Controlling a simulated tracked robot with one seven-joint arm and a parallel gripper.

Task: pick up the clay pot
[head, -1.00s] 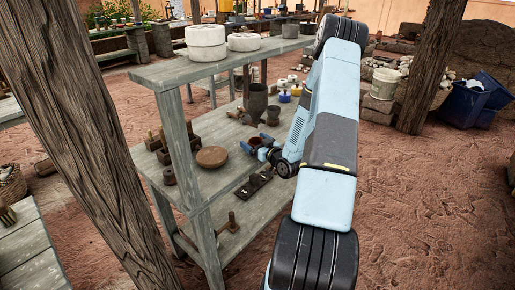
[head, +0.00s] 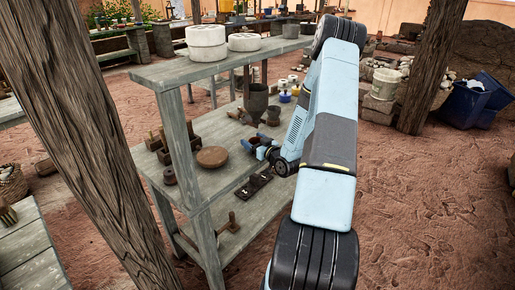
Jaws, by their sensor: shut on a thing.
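My gripper (head: 259,148) reaches in from the right over the middle shelf of the wooden rack. Its blue fingers are shut on a small brown clay pot (head: 263,139), which is mostly hidden by the fingers and the wrist. I cannot tell whether the pot touches the shelf. Another small brown pot (head: 273,116) stands behind the gripper, beside a larger dark vessel (head: 257,100).
The wooden rack (head: 170,77) has a top shelf with white round moulds (head: 206,43). On the middle shelf are a brown disc (head: 212,156), wooden block pieces (head: 160,140) and a dark flat mould (head: 254,185). A post (head: 85,130) stands at left.

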